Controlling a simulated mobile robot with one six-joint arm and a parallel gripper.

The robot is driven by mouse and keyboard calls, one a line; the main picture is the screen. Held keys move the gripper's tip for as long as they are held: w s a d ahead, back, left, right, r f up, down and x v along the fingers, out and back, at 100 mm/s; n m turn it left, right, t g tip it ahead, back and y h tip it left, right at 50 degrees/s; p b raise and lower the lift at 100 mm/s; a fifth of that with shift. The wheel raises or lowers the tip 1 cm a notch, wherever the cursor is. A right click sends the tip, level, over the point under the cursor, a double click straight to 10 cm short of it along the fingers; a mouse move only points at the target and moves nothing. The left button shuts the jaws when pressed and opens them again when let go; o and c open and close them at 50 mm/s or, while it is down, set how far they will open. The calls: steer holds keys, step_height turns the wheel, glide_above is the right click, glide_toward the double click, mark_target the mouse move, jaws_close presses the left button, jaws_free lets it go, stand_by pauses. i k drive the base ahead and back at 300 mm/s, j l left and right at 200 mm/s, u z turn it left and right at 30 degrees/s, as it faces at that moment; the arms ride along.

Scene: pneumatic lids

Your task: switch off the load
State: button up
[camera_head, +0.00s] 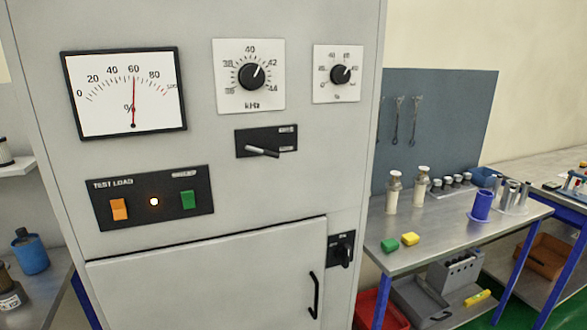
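A grey cabinet (215,130) fills the left and middle of the view. On its front is a black panel (135,217) marked TEST LOAD. It carries an orange switch (119,209) on the left, a small glowing orange-white lamp (154,202) in the middle and a green switch (188,199) on the right. Above the panel, a percent meter (110,100) has its needle near 60. A black plate with a grey lever (262,152) sits to the upper right of the panel; its small labels are unreadable. My gripper is not in view.
Two dials, a kHz knob (252,76) and a smaller knob (340,75), sit higher up. Below are a closed door with a black handle (314,295) and a black rotary switch (341,255). A workbench (450,230) with bottles and blocks stands to the right.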

mark_target(119, 205)
steer(key=k+u, duration=0.15)
steer(key=u, duration=1.05)
